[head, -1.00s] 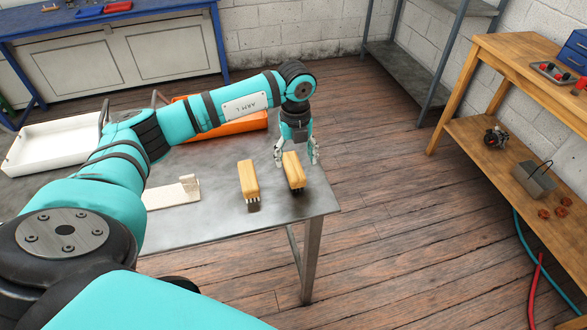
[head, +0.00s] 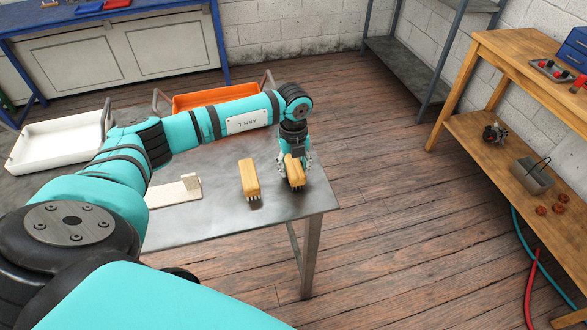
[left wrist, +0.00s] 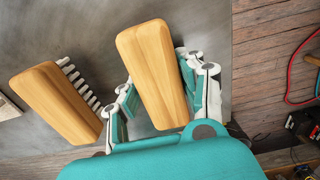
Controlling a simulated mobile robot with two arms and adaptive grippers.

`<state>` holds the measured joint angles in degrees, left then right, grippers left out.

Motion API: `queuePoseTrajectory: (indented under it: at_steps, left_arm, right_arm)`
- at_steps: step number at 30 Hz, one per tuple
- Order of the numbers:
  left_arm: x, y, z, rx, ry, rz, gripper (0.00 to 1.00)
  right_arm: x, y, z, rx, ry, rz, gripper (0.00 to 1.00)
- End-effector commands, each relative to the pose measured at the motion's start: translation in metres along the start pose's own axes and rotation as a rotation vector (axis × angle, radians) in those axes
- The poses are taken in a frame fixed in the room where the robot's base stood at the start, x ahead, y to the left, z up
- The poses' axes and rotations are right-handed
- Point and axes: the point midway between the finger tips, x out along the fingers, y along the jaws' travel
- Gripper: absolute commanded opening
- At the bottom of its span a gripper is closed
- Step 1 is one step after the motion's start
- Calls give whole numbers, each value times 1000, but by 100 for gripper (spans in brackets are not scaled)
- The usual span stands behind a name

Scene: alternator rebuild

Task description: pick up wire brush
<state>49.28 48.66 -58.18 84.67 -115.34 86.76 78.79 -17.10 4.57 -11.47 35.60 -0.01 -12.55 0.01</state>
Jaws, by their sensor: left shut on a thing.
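Two wire brushes with tan wooden blocks are on the grey metal table. My left gripper (head: 294,169) is shut on the right-hand wire brush (head: 295,172), close to the table's right end. In the left wrist view this brush (left wrist: 153,72) sits between the two fingers, and its bristles are hidden. The other wire brush (head: 249,178) lies just to the left, untouched. It also shows in the left wrist view (left wrist: 55,100), with its pale bristles along one edge. My right gripper is not in view.
The metal table (head: 225,222) has bare room in front of the brushes. A pale bracket-like piece (head: 175,193) lies left of them. An orange bin (head: 210,97) and a white tray (head: 58,143) stand farther back. A wooden shelf bench (head: 520,70) is at right.

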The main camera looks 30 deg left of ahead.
Motion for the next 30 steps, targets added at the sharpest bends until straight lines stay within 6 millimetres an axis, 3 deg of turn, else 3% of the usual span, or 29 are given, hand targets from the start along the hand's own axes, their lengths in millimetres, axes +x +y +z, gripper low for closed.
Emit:
queuePoseTrajectory:
  at_steps: [4, 14, 22, 30]
  left_arm:
    - [-1, 0, 0, 0, -1, -1, 0]
    - [-5, 0, 1, -1, -1, -2, 0]
    - [-35, -1, 1, 0, -4, -4, 0]
    - [-38, 3, -65, 8, 0, -2, 0]
  right_arm:
    - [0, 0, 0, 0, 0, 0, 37]
    - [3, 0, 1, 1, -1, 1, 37]
    - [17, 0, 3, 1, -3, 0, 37]
    - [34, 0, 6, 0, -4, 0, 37]
